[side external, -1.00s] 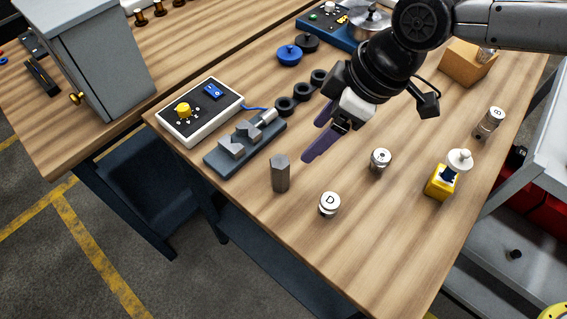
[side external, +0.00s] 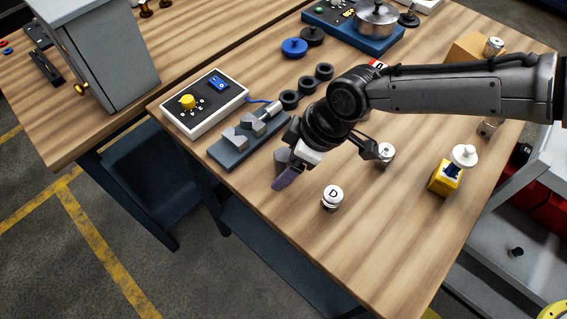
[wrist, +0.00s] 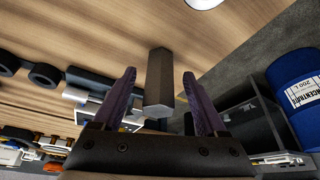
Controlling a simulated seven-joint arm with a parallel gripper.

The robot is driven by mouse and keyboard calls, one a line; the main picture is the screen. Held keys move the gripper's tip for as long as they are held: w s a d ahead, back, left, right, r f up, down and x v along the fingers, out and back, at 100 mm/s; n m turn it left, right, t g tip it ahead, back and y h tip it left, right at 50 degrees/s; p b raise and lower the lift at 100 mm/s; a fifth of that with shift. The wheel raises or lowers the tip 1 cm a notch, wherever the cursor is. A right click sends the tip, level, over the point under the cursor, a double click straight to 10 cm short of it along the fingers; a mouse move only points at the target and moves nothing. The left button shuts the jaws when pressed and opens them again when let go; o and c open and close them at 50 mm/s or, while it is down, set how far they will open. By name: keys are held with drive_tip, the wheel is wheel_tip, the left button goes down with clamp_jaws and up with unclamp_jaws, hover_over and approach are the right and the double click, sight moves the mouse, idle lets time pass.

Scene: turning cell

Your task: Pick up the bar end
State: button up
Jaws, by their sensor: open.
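The bar end is a grey hexagonal bar (wrist: 159,78). In the wrist view it shows in the gap between the two purple fingers of my gripper (wrist: 159,74), with clear space on both sides. My gripper is open and holds nothing. I cannot tell how deep the bar sits between the fingers.
A blue-grey fixture with V-blocks (side external: 228,155) lies close to my gripper on the left. A round piece marked D (side external: 332,194) stands to the right. Black rings (side external: 307,84) lie behind. The table's front edge is near.

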drive_tip(key=shift+x, duration=0.9)
clamp_jaws()
idle(0.7)
drive_tip(key=shift+w+a+r, duration=0.1)
drive_tip(key=shift+r, duration=0.15)
